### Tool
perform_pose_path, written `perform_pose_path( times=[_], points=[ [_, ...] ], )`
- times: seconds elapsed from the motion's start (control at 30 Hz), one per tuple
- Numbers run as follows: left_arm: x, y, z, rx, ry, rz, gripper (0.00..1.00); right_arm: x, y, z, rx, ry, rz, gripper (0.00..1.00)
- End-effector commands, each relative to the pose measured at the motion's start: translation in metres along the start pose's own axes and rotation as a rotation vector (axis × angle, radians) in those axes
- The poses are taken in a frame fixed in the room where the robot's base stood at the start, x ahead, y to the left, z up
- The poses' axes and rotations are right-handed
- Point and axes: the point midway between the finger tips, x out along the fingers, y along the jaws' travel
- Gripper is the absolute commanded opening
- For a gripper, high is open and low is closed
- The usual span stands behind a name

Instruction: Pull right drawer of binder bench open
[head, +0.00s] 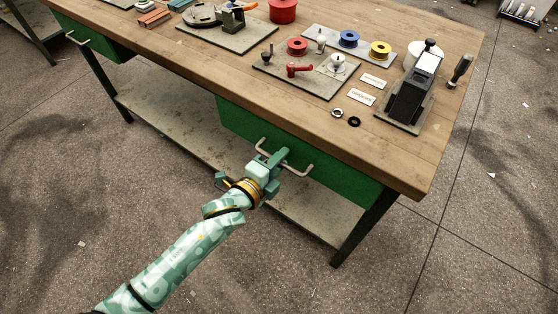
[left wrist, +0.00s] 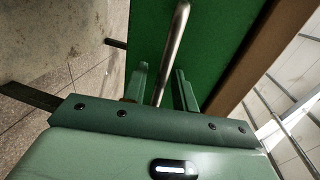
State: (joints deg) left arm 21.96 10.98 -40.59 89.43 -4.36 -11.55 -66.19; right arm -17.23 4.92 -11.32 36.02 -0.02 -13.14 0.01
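The right drawer (head: 345,180) of the wooden-topped binder bench (head: 190,75) has a green front, which looks flush under the top. A bent metal bar handle (head: 302,172) is fixed to it. My left gripper (head: 275,158) is at the middle of this handle and hides part of it. In the left wrist view, the handle (left wrist: 174,45) runs between the two fingers of my left gripper (left wrist: 160,85), in front of the green drawer face (left wrist: 215,45). The fingers are apart, with a gap visible beside the bar. My right gripper is not in view.
A lower shelf (head: 175,125) and dark legs (head: 362,228) are below the drawer. A second green drawer (head: 90,38) is at the far left. Spools, a red-handled clamp (head: 298,70) and a black press (head: 410,95) stand on the bench. The floor in front is clear.

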Motion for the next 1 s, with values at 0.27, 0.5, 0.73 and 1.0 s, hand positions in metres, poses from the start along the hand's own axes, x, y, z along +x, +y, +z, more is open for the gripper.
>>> perform_pose_path(
  times=[0.27, 0.5, 0.73, 1.0],
  points=[
    [0.000, 0.000, 0.000, 0.000, 0.000, 0.000, 0.00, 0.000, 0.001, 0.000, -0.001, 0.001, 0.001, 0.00],
    [-0.003, 0.000, 0.000, 0.001, -0.001, 0.001, 0.00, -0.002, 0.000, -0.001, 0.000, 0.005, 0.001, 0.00],
    [-0.028, 0.002, 0.001, 0.004, -0.002, 0.003, 0.00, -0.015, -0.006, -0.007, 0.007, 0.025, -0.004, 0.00],
    [-0.093, 0.013, -0.001, 0.001, -0.001, 0.005, 0.00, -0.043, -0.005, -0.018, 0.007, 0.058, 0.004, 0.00]
  ],
)
